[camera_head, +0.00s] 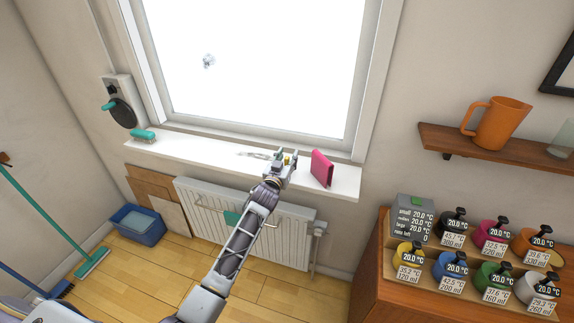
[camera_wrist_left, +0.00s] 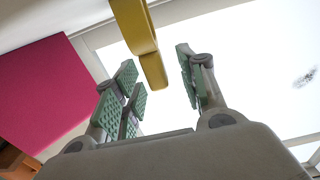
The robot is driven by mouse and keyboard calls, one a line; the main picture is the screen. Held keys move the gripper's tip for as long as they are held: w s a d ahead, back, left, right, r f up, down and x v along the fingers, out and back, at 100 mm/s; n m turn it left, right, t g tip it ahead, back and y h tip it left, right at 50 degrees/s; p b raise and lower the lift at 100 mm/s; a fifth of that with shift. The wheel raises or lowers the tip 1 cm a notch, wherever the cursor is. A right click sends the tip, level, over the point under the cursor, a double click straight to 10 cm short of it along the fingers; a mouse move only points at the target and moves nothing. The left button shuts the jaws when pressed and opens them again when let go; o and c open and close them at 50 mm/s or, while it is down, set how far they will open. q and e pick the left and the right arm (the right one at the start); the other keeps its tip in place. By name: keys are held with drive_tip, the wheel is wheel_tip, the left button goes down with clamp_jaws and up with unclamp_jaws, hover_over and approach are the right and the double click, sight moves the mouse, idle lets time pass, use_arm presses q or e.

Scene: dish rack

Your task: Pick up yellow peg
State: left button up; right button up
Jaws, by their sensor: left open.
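The yellow peg shows small at the left gripper (camera_head: 284,157) above the window sill in the head view (camera_head: 287,160). In the left wrist view the yellow peg (camera_wrist_left: 136,27) is large and comes down from the top edge. Its lower end lies in the gap between the green-padded fingers of my left gripper (camera_wrist_left: 158,72). The fingers are spread apart and not closed on it. I cannot tell whether either pad touches it. The peg's upper part is cut off by the frame. My right gripper is not in view.
A pink book-like object (camera_head: 321,168) stands on the sill (camera_head: 220,158) just right of the gripper; it also shows in the wrist view (camera_wrist_left: 45,95). A teal-handled item (camera_head: 142,135) lies at the sill's left end. The window is behind and the radiator (camera_head: 200,208) below.

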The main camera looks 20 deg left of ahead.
sight(287, 157)
use_arm(q)
drive_tip(key=c, duration=0.8)
wheel_tip(287, 157, up, 10)
drive_tip(key=shift+f+b, duration=0.15)
drive_tip(key=shift+b, duration=0.35)
idle(0.3)
drive_tip(key=shift+r, duration=0.25)
